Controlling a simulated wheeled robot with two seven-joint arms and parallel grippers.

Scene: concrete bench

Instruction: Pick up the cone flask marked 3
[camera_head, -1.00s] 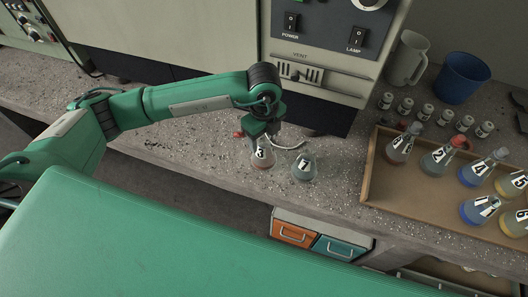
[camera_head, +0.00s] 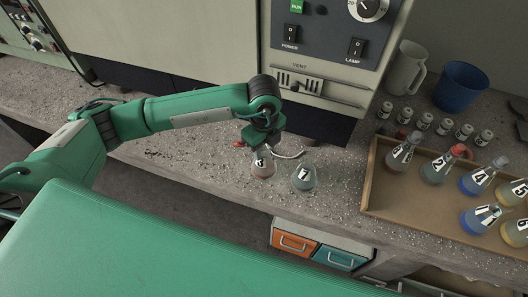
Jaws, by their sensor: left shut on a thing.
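A cone flask (camera_head: 262,169) with pinkish contents stands on the bench in front of the cabinet. Its label is small and blurred and could read 3 or 8. My left gripper (camera_head: 261,147) reaches down from above and is shut on its neck, which the fingers hide. I cannot tell whether its base is clear of the bench. A greyish flask marked 7 (camera_head: 303,179) stands just to its right, apart from it. My right gripper is not in view.
A wooden tray (camera_head: 369,184) at the right holds several numbered flasks, including flask 2 (camera_head: 436,171) with a red cap. Several small jars (camera_head: 424,122), a grey jug (camera_head: 404,70) and a blue cup (camera_head: 461,88) stand behind it. Bench left of the gripper is mostly free.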

